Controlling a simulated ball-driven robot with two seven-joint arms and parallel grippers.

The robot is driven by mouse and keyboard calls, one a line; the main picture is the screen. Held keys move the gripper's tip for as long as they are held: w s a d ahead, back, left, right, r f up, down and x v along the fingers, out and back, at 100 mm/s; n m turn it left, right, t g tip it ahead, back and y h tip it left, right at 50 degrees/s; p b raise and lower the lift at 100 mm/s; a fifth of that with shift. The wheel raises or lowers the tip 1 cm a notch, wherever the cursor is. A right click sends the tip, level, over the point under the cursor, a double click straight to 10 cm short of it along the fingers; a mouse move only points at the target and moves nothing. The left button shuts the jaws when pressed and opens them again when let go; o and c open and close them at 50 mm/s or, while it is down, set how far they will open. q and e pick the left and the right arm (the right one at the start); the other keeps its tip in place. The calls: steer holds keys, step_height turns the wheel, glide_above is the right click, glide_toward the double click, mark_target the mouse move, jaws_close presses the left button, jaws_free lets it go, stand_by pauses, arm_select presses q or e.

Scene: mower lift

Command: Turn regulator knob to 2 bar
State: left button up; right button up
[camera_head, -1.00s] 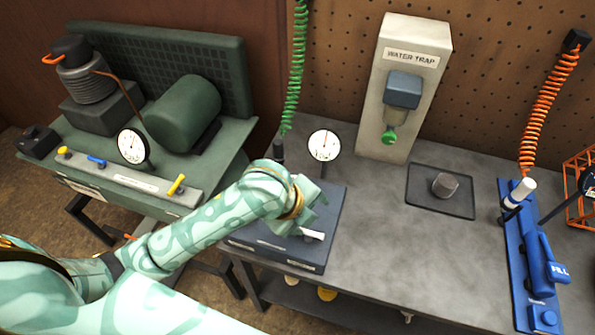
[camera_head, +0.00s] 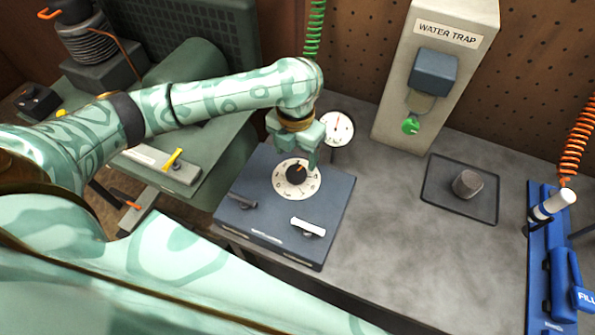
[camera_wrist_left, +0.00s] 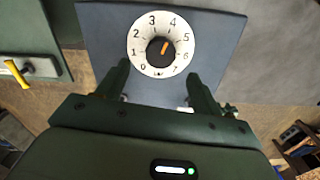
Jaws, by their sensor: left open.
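The regulator knob (camera_head: 296,171) is black with an orange pointer, at the centre of a white dial (camera_head: 290,190) on a dark blue panel (camera_head: 262,228). In the left wrist view the knob (camera_wrist_left: 158,47) sits inside numbers running from 0 to 7, and its pointer (camera_wrist_left: 165,46) leans up and right, roughly toward 4. My left gripper (camera_head: 296,152) is open just above the dial's far edge. In the left wrist view its fingers (camera_wrist_left: 159,74) stand apart on either side of the dial's lower part, not closed on the knob. My right gripper is not in view.
A round gauge (camera_head: 337,128) with a red needle stands close behind the gripper. The panel also carries a white handle (camera_head: 308,226) and a dark handle (camera_head: 242,200). The water trap (camera_head: 436,72) and a tray (camera_head: 440,203) are to the right, with bare bench between.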

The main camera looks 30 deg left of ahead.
mark_target(296, 172)
arm_select(q)
step_height(296, 172, down, 7)
steer(key=shift+r+b, duration=0.1)
steer(key=shift+b, duration=1.05)
steer(key=c, duration=1)
